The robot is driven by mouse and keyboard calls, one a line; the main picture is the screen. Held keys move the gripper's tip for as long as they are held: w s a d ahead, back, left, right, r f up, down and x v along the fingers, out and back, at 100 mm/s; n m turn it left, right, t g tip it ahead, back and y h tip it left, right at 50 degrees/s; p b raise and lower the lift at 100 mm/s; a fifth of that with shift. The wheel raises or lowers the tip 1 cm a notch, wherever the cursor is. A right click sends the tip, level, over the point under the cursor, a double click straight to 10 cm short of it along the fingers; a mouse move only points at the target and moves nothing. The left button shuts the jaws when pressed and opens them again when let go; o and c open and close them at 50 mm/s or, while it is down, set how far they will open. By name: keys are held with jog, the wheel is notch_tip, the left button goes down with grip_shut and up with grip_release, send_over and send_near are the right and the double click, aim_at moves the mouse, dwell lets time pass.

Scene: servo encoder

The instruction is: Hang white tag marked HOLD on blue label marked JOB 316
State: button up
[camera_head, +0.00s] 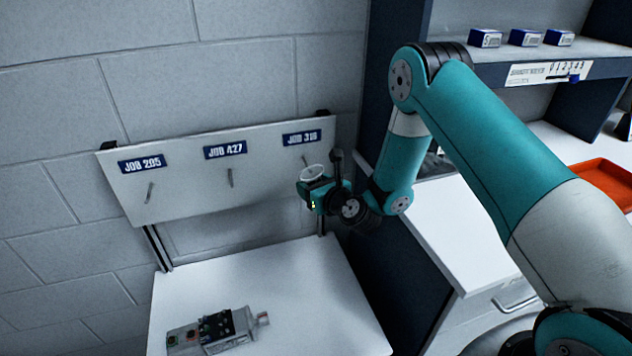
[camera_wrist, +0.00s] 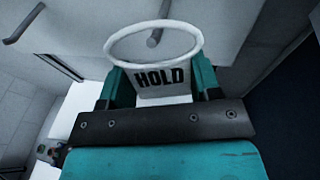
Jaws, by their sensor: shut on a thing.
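The white tag marked HOLD (camera_wrist: 162,78) is between the two fingers of my gripper (camera_wrist: 160,85), which is shut on it. Its white ring (camera_wrist: 202,40) stands up above the fingers, and a peg (camera_wrist: 154,38) shows through the ring in the wrist view. I cannot tell whether the ring is around the peg or only in front of it. In the head view my gripper (camera_head: 326,192) is just below the blue label marked JOB 316 (camera_head: 302,139), at the right end of the white board (camera_head: 190,198). The peg under that label is partly hidden by the gripper.
Blue labels JOB 205 (camera_head: 142,163) and JOB 427 (camera_head: 225,150) have bare pegs below them. A grey device (camera_head: 218,330) lies on the white table (camera_head: 290,300) under the board. A dark cabinet side (camera_head: 390,270) stands close right of my gripper. An orange tray (camera_head: 605,180) is far right.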

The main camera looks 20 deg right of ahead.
jog(key=shift+w+f+p, duration=0.25)
jog(key=shift+w+p, duration=0.5)
jog(key=shift+p, duration=0.1)
jog(key=shift+w+f+p, duration=0.25)
jog(key=shift+w+p, duration=0.45)
jog(key=shift+p, duration=0.1)
jog(key=o, duration=1)
jog(key=shift+c, duration=0.2)
jog(key=shift+s+d, duration=0.1)
